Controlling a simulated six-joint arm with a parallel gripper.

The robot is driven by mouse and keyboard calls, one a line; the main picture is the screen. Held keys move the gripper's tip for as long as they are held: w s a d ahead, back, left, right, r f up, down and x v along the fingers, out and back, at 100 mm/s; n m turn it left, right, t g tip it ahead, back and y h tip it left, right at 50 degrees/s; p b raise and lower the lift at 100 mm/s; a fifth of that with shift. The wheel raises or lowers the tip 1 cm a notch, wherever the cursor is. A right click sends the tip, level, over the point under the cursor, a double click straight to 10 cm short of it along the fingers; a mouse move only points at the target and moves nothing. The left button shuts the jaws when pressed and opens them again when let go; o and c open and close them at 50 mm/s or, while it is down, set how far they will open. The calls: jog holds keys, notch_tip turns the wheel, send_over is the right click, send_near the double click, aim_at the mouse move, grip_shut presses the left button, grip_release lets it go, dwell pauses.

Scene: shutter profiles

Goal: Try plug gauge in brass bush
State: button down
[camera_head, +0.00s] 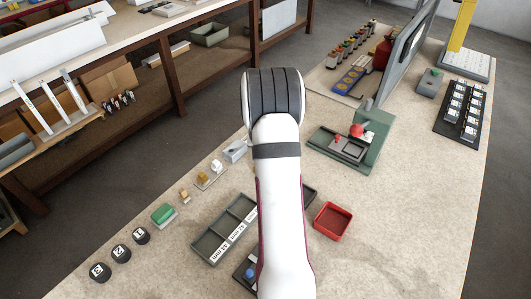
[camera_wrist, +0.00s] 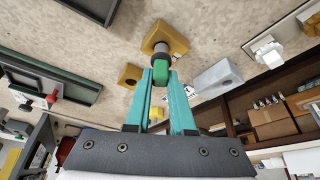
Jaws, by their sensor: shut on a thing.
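In the wrist view, my gripper (camera_wrist: 161,78) has two teal fingers shut on the green handle of a plug gauge (camera_wrist: 161,70). The gauge's grey metal end points away from the fingers towards a brass bush (camera_wrist: 166,34), a yellowish block. The metal end overlaps the bush's near side in the picture. I cannot tell whether it is inside the bore, touching it or short of it. In the head view my arm's white links show, but the fingers and the gauge are hidden.
In the head view, a red tray (camera_head: 332,221) and a grey divided tray (camera_head: 225,235) flank my arm.

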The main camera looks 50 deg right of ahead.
jog(key=shift+r, duration=2.5)
jog(key=shift+d, duration=0.1)
